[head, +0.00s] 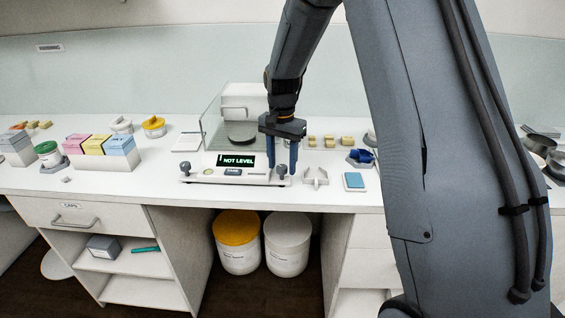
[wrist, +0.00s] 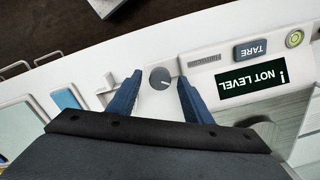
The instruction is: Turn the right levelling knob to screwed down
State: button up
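The balance (head: 215,179) stands on the white worktop, and its display (head: 237,161) reads "NOT LEVEL". The right levelling knob (head: 282,170) is a dark grey round knob at its front right corner. In the wrist view the knob (wrist: 160,78) shows its round top with a short pale mark. My gripper (head: 286,168) points down over this corner. In the wrist view the gripper (wrist: 159,80) is open, with one blue finger on each side of the knob and a gap showing on both sides. The left levelling knob (head: 185,167) is at the front left corner.
A white stand (head: 315,177) and a blue pad (head: 354,180) lie just right of the balance. A glass shield (head: 212,125) rises behind the display. Pink, yellow and blue boxes (head: 95,145) stand farther left. The worktop's front edge is close to the balance.

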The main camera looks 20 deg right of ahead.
aim_at(282, 167)
jog(key=shift+r+b, duration=1.15)
jog(key=shift+r, duration=2.8)
jog(key=shift+s, duration=0.1)
